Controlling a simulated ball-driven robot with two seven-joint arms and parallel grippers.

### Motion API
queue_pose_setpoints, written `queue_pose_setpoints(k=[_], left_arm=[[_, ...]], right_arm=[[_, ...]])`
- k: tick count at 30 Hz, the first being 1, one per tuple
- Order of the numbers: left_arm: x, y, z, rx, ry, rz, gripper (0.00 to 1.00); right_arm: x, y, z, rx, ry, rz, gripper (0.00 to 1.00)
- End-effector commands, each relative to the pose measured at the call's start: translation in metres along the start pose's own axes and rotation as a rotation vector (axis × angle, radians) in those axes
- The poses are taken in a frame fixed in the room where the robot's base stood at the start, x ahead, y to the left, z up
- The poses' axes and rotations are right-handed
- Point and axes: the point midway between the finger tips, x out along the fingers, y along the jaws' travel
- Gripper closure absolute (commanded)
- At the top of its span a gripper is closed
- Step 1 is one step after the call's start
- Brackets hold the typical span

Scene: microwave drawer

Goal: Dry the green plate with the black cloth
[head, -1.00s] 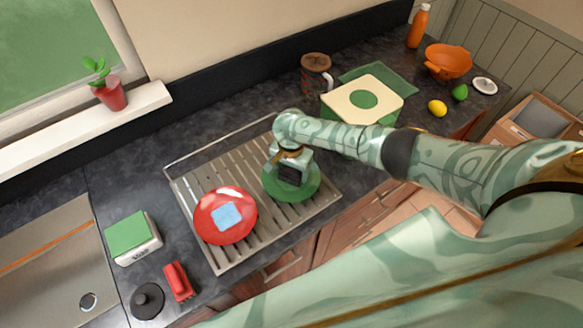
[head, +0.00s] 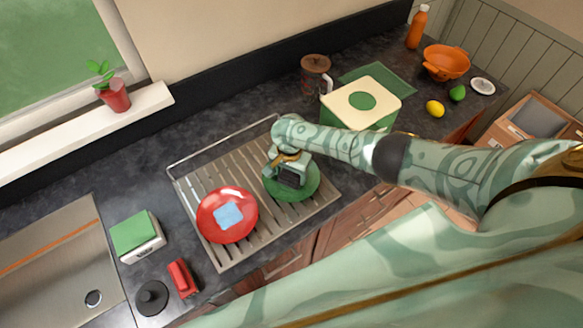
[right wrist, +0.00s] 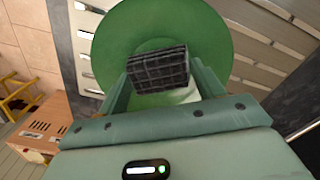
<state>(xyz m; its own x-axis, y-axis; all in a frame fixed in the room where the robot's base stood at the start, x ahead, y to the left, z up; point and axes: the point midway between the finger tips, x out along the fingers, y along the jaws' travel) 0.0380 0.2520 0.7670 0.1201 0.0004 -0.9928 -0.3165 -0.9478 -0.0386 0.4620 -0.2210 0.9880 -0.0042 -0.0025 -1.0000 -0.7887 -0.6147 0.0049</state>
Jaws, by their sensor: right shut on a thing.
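The green plate (head: 307,187) lies on the right part of the metal drying rack. It also fills the upper middle of the right wrist view (right wrist: 212,40). My right gripper (head: 290,180) is over the plate, shut on the black cloth (right wrist: 157,72), a dark checked block between its fingers. The cloth is at or just above the plate's middle; I cannot tell if it touches. In the head view the gripper hides part of the plate. My left gripper is not in view.
A red plate (head: 208,222) with a blue cloth (head: 228,215) is on the rack (head: 236,262), left of the green plate. A sink (head: 45,270), a green-topped box (head: 135,236) and a red object (head: 181,278) are at left. A mug (head: 315,72) and a green-cream box (head: 345,103) stand behind.

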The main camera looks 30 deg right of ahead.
Motion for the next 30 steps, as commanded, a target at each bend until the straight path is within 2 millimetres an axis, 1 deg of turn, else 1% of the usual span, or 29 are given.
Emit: queue_pose_setpoints(k=[12, 23, 30], left_arm=[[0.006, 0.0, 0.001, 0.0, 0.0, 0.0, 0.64], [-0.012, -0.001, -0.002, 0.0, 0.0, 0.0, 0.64], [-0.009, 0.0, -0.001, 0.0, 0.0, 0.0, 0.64]], right_arm=[[0.002, 0.0, -0.016, 0.002, 0.0, 0.001, 0.51], [-0.002, 0.0, 0.0, 0.001, -0.001, 0.001, 0.51], [0.002, 0.0, -0.007, 0.001, -0.001, 0.001, 0.51]])
